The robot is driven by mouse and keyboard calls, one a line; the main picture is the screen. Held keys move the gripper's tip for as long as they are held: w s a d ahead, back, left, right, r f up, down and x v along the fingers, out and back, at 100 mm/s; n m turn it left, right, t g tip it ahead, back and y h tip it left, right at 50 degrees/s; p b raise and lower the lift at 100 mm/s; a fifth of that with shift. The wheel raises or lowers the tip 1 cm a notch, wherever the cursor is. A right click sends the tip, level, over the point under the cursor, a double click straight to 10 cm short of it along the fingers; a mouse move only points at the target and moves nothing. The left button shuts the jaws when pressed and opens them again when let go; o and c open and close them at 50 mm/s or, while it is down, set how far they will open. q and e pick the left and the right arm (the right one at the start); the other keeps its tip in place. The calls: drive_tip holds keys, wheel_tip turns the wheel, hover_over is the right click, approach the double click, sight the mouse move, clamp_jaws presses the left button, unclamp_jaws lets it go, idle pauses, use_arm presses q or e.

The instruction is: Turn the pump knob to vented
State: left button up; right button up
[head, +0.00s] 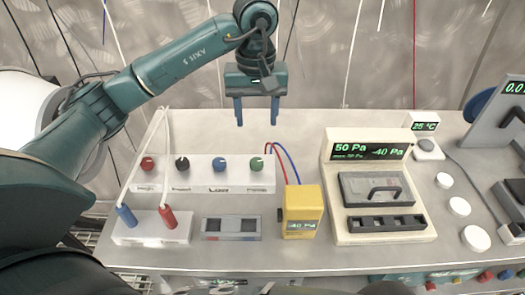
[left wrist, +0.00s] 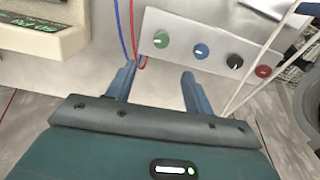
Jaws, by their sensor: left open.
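A white knob panel (head: 205,176) on the bench carries a red knob (head: 147,163), a black knob (head: 182,163), a blue knob (head: 219,164) and a green knob (head: 256,163). Their labels are too small to read surely, so I cannot tell which is the pump knob. My left gripper (head: 257,118) is open and empty, pointing down, above and behind the panel's right end in the head view. In the left wrist view the green knob (left wrist: 161,39) and blue knob (left wrist: 201,51) show beyond the open fingers (left wrist: 158,72), apart from them. My right gripper is not in view.
A yellow meter (head: 302,212) with red and blue hoses stands right of the panel. A cream pressure console (head: 378,230) is further right. A white block with blue and red plugs (head: 152,231) and a grey tray (head: 231,236) lie in front of the panel.

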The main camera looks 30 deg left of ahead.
sight(256, 161)
use_arm(q)
drive_tip(key=f, duration=1.1)
drive_tip(key=shift+s+f+p, duration=0.25)
drive_tip(key=shift+s+p, duration=0.1)
drive_tip(key=shift+p, duration=0.05)
drive_tip(key=shift+f, duration=0.45)
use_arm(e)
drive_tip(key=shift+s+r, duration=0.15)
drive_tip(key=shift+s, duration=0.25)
use_arm(q)
drive_tip(key=c, duration=1)
drive_tip(key=shift+o, duration=0.2)
drive_tip(key=shift+n, duration=0.4)
